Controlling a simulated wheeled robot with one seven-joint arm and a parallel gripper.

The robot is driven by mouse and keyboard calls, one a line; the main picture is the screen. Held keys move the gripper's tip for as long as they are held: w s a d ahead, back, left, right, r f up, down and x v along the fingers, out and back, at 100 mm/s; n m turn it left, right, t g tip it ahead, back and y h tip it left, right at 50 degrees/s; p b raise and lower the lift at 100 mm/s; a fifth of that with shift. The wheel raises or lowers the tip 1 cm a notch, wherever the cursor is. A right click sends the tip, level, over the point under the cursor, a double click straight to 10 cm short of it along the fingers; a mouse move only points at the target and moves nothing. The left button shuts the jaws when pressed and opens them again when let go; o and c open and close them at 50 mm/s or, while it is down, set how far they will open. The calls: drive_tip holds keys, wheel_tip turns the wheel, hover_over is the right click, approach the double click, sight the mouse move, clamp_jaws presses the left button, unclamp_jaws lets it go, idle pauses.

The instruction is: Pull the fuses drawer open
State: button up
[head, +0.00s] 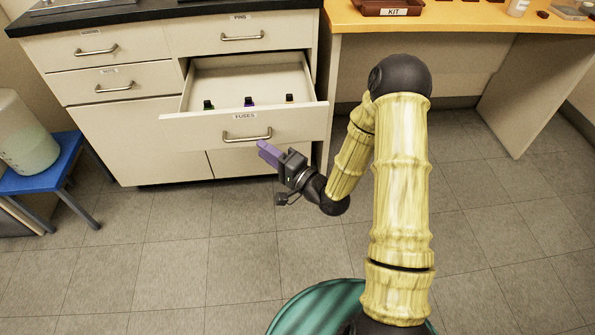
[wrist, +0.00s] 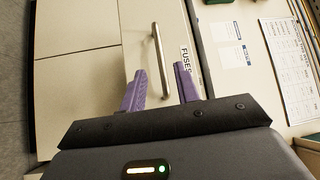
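The fuses drawer (head: 205,127) is pulled out from the cabinet, and its inside shows in the head view. Its label reads FUSES. The bar handle (head: 247,136) is on the drawer front, and it also shows in the wrist view (wrist: 158,52). Small dark fuse-like items (head: 248,101) stand inside. My gripper (head: 266,150) has purple fingers and is just below and right of the handle in the head view. In the wrist view my gripper (wrist: 160,80) has its fingers apart, with the handle seen beyond the gap. No contact with the handle is visible.
Closed drawers, one labelled PINS (head: 240,37), are above and left of the fuses drawer. A blue stool (head: 55,165) with a container stands at the left. An orange-topped table (head: 460,18) with a kit tray (head: 385,8) is at the right. The tiled floor in front is clear.

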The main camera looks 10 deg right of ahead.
drive_tip(key=p+v, duration=0.1)
drive_tip(key=v, duration=1)
